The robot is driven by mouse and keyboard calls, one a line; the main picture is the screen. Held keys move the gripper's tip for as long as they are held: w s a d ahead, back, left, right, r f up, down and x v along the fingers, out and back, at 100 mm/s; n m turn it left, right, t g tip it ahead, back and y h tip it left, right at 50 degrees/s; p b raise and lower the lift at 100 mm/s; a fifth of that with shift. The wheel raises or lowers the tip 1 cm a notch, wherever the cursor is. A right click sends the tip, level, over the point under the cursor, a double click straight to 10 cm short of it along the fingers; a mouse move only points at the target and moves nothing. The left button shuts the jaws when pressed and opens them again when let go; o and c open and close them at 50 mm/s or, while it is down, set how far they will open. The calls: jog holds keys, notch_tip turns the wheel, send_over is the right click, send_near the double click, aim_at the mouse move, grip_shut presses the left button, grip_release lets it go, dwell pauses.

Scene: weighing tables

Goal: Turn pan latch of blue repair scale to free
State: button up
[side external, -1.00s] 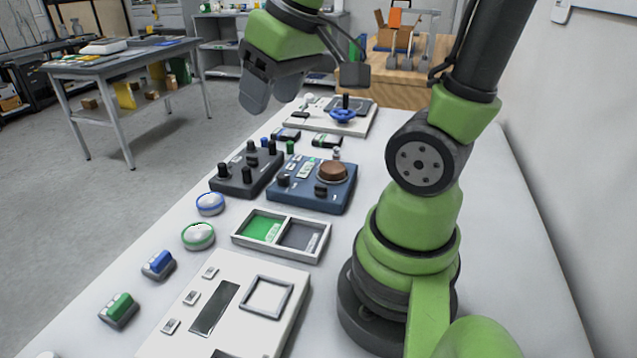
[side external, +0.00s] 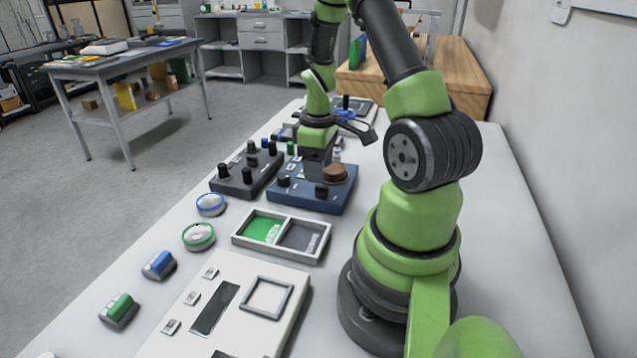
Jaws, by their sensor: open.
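The blue box-shaped unit (side external: 309,196), which looks like the blue repair scale, stands in the middle of the table.
A dark unit with black knobs (side external: 243,178) stands close on the left. A white-framed tray with green and grey halves (side external: 240,245) lies in front, and a white scale (side external: 262,337) is nearer.

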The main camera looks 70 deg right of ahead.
aim_at(318, 186)
jog(key=shift+f, duration=2.35)
jog(key=c, duration=0.9)
